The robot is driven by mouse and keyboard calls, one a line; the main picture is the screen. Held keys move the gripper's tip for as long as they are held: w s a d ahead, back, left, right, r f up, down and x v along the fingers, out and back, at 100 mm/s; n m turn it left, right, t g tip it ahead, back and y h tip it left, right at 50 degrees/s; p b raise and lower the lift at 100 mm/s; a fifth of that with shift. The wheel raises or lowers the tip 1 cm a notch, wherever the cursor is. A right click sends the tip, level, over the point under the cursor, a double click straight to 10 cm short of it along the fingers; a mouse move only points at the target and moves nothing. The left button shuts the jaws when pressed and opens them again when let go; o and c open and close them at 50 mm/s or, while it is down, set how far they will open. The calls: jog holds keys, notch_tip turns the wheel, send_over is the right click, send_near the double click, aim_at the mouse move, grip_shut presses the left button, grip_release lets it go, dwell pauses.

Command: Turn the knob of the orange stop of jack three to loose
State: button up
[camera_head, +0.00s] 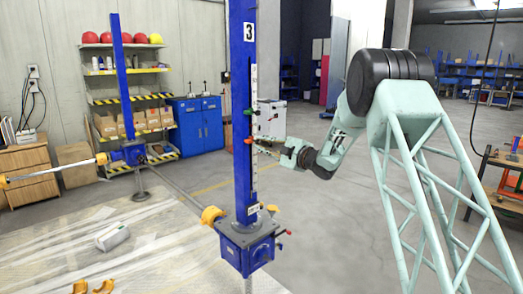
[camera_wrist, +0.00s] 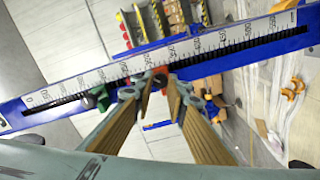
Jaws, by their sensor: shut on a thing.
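Jack three is the tall blue column (camera_head: 242,60) with the "3" plate near its top. A white scale (camera_wrist: 200,45) runs along it. The orange stop (camera_head: 248,141) sits on the scale about halfway up the column, below a green stop (camera_head: 247,112). My gripper (camera_head: 257,146) reaches in from the right at the orange stop's height. In the wrist view, the gripper's tan fingers (camera_wrist: 159,82) have their tips on either side of the orange stop's small knob and are shut on it. The tips partly hide the knob, so its turn angle cannot be told.
The green stop (camera_wrist: 97,97) also shows left of the fingers in the wrist view. A blue gearbox (camera_head: 246,243) with a yellow coupling (camera_head: 210,215) stands at the column's foot. Another blue jack (camera_head: 121,70) stands behind at left. The floor right of the column is clear.

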jog(key=shift+f+n+b, duration=0.2)
jog(key=shift+n+b, duration=1.8)
jog(key=shift+b, duration=0.95)
jog(key=shift+n+b, duration=0.9)
jog(key=shift+n, duration=0.1)
jog(key=shift+n+b, duration=0.3)
jog(key=shift+n, duration=0.8)
jog(key=n, duration=0.6)
jog(key=shift+n, duration=0.4)
jog(key=n, duration=0.6)
jog(key=o, duration=0.9)
